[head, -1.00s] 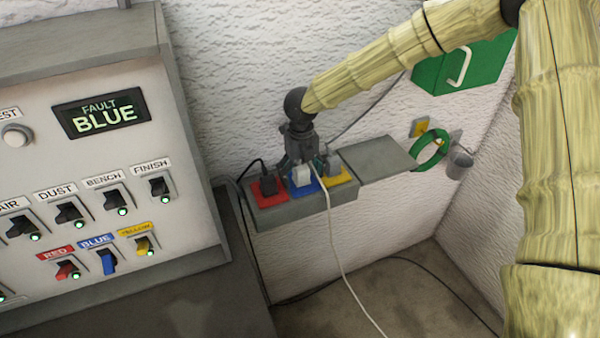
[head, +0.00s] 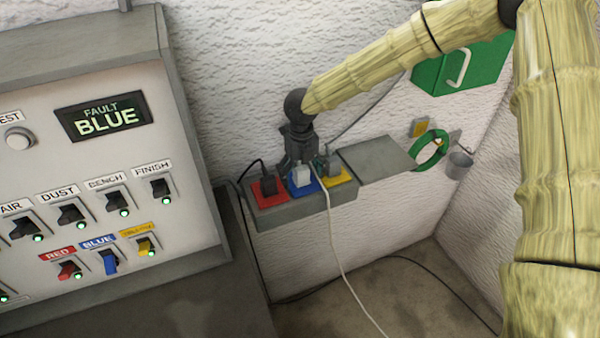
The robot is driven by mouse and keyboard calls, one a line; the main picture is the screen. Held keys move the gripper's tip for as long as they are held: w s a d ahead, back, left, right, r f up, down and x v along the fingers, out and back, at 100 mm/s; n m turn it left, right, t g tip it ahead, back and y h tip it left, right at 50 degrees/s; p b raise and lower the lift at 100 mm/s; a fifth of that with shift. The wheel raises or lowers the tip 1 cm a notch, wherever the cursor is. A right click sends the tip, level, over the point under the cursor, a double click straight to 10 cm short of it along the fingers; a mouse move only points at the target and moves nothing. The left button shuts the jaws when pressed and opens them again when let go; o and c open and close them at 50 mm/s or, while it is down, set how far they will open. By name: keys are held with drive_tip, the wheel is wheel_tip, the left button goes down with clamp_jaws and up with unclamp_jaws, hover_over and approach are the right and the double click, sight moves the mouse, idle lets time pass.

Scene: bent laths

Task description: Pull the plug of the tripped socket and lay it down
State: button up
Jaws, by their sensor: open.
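The panel display (head: 100,117) reads FAULT BLUE. The blue switch (head: 110,261) is tipped down and shows no green light, unlike the red and yellow switches beside it. A white plug (head: 301,175) with a white cord sits in the blue socket (head: 305,188), between the red and yellow sockets. My gripper (head: 300,160) is just behind and above the white plug, pointing down. Its fingers are partly hidden by the plugs, and I cannot tell whether they touch the white plug. It is open.
A dark plug (head: 267,187) stands in the red socket and a grey plug (head: 333,166) in the yellow one, both close to my gripper. A bare grey shelf (head: 378,160) adjoins on the right. A green ring (head: 431,149) and small bucket (head: 459,165) hang beyond it.

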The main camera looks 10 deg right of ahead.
sight(301, 167)
idle(0.3)
clamp_jaws()
idle(0.3)
drive_tip(key=shift+r, duration=0.15)
drive_tip(key=shift+r+p, duration=2.3)
drive_tip(key=shift+r, duration=0.45)
